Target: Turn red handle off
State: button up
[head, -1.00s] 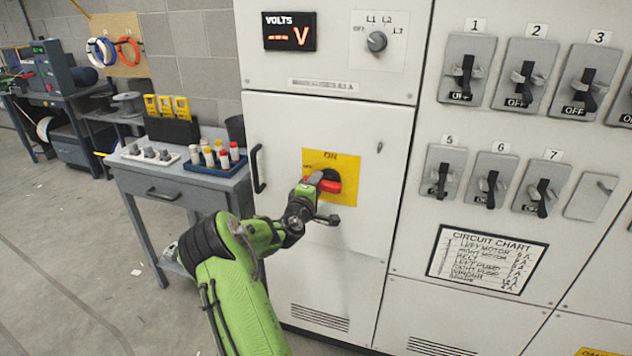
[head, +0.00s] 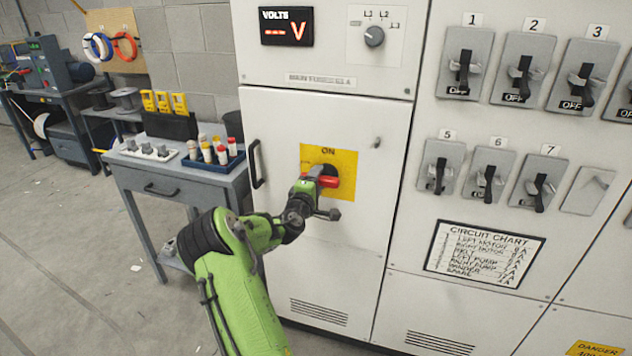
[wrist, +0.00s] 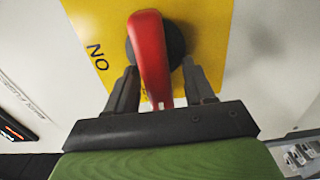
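The red handle (wrist: 149,58) sits on a dark round hub (wrist: 174,42) on a yellow plate (head: 345,164) on the white cabinet door. It lies about level across the hub in the head view (head: 328,182), below the plate's ON label (head: 328,151). In the wrist view its free end points down toward my gripper's palm. My gripper (wrist: 159,82) is open, with one finger on each side of the handle; gaps show between fingers and handle. In the head view my gripper (head: 312,184) covers the plate's lower left part and some of the handle.
A door pull (head: 256,164) stands out left of the plate. A selector knob (head: 374,37) and volt display (head: 287,26) are above. Several breaker switches (head: 465,62) and a circuit chart (head: 485,253) are right. A grey cart (head: 165,178) with bottles stands left.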

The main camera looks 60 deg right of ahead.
jog(key=shift+w+a, duration=0.1)
jog(key=s+a+b, duration=0.1)
jog(key=s+a, duration=0.1)
jog(key=a, duration=1.3)
jog(key=shift+s+a, duration=0.2)
jog(key=shift+s, duration=0.1)
